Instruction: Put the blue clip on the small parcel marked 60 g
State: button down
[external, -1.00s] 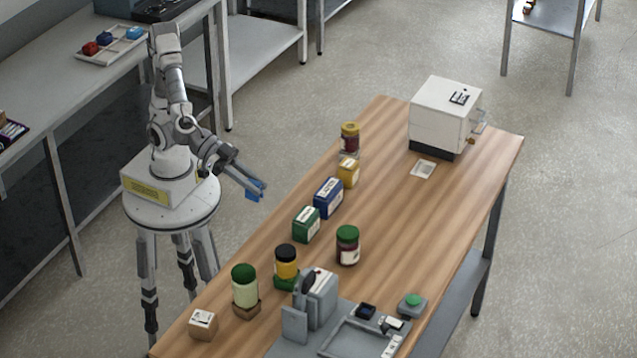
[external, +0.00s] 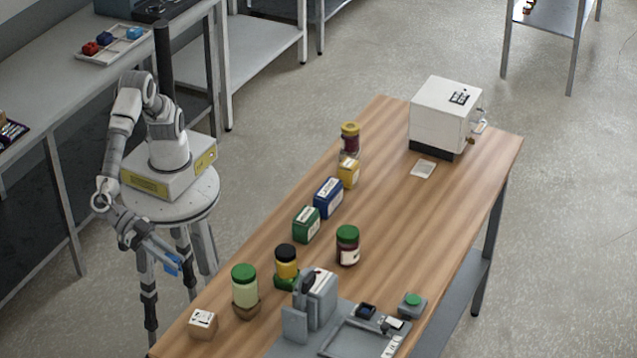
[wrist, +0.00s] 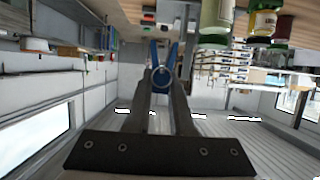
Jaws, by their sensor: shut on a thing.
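My gripper (external: 174,262) is shut on the blue clip (external: 172,268). It holds the clip in the air, left of the wooden table and clear of it. In the wrist view the blue clip (wrist: 161,75) sits between the fingertips, with a ring-like part facing the camera. A small brown parcel (external: 202,324) with a white label on top stands at the table's near left corner. Its marking is too small to read. My gripper is above and left of this parcel, apart from it.
A green-lidded jar (external: 245,284) on a brown block stands right of the parcel. A black-lidded jar (external: 286,262), grey scale-like device (external: 317,300) and several boxes and jars stand beyond. The table's right middle is clear. A tray (external: 92,59) holds coloured items on the back bench.

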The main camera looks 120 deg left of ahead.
jog(key=s+d+f, duration=0.1)
jog(key=s+d, duration=0.2)
jog(key=s, duration=0.1)
jog(key=b, duration=0.1)
send_over(202, 318)
notch_tip(202, 318, down, 8)
jog(key=shift+d+r, duration=0.1)
jog(key=shift+r, duration=0.15)
jog(key=shift+f+b, duration=0.35)
jog(key=shift+f, duration=1.6)
jog(key=shift+f, duration=0.1)
jog(key=c, duration=0.8)
grip_release()
